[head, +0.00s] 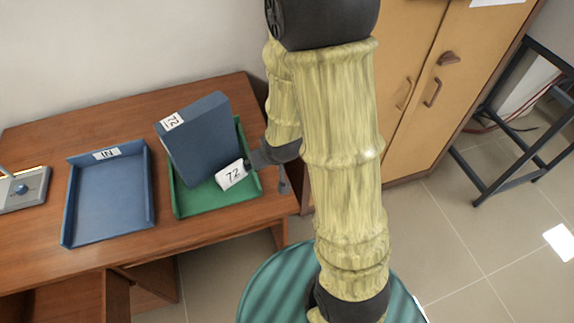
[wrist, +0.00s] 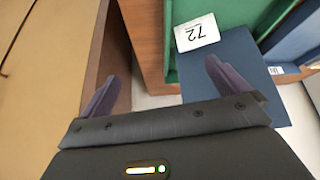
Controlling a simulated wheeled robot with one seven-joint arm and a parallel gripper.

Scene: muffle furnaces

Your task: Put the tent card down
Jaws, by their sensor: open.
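The white tent card (head: 232,175) marked "72" is at the right side of the green tray (head: 206,207), beside the blue box file. It also shows in the wrist view (wrist: 197,33), beyond my right-hand finger. My gripper (head: 267,172) is open, just right of the card at the tray's right edge. In the wrist view the space between my fingers (wrist: 162,82) is empty. The card is apart from the fingers there; in the head view I cannot tell whether one touches it. The card's underside is hidden.
A blue box file (head: 205,137) labelled "72" stands in the green tray. A blue tray (head: 108,200) labelled "IN" is to its left, empty. A grey device (head: 22,190) sits at the desk's left end. Wooden cabinets (head: 425,80) stand right of the desk (head: 60,262).

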